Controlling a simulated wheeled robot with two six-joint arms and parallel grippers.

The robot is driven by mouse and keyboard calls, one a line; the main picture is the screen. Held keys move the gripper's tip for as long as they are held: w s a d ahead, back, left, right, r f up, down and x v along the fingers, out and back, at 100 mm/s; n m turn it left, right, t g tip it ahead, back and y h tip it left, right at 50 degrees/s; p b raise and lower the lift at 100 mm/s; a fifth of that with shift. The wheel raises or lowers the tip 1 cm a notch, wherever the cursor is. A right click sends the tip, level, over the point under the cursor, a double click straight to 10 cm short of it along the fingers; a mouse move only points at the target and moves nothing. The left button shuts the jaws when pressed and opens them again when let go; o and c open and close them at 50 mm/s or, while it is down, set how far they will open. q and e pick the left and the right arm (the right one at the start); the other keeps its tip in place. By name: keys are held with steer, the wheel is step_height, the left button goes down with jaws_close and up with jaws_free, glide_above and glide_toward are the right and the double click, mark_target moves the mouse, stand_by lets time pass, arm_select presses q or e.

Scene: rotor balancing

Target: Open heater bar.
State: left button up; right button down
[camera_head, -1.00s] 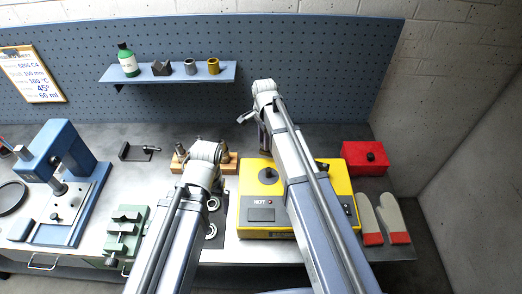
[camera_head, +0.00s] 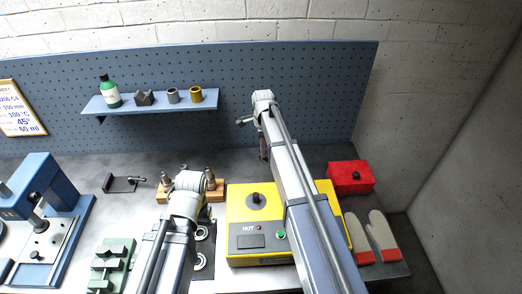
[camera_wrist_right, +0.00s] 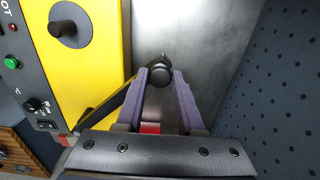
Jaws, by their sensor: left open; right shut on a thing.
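The yellow heater (camera_head: 253,213) stands on the bench, with a black post on top and a grey front panel. In the right wrist view the heater (camera_wrist_right: 108,45) is at the left. A thin dark bar (camera_wrist_right: 116,98) runs from its edge toward a round black knob (camera_wrist_right: 160,76). My right gripper (camera_wrist_right: 163,82) is shut on the heater bar's knob end, its purple fingers either side. In the head view my right gripper (camera_head: 263,147) is behind the heater, mostly hidden by its arm. My left gripper (camera_head: 186,186) is left of the heater, open; its wrist hides the fingertips.
A red box (camera_head: 350,178) and oven mitts (camera_head: 371,236) lie right of the heater. A wooden block with pegs (camera_head: 217,190), a green vise (camera_head: 112,264) and a blue press (camera_head: 48,215) stand to the left. A pegboard (camera_head: 300,100) with a shelf is behind.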

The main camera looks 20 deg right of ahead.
steer(key=c, duration=0.5)
jaws_free()
steer(key=shift+c, duration=0.2)
steer(key=shift+r, duration=0.1)
step_height(320, 180, up, 8)
steer(key=p, duration=0.8)
steer(key=shift+f, duration=0.2)
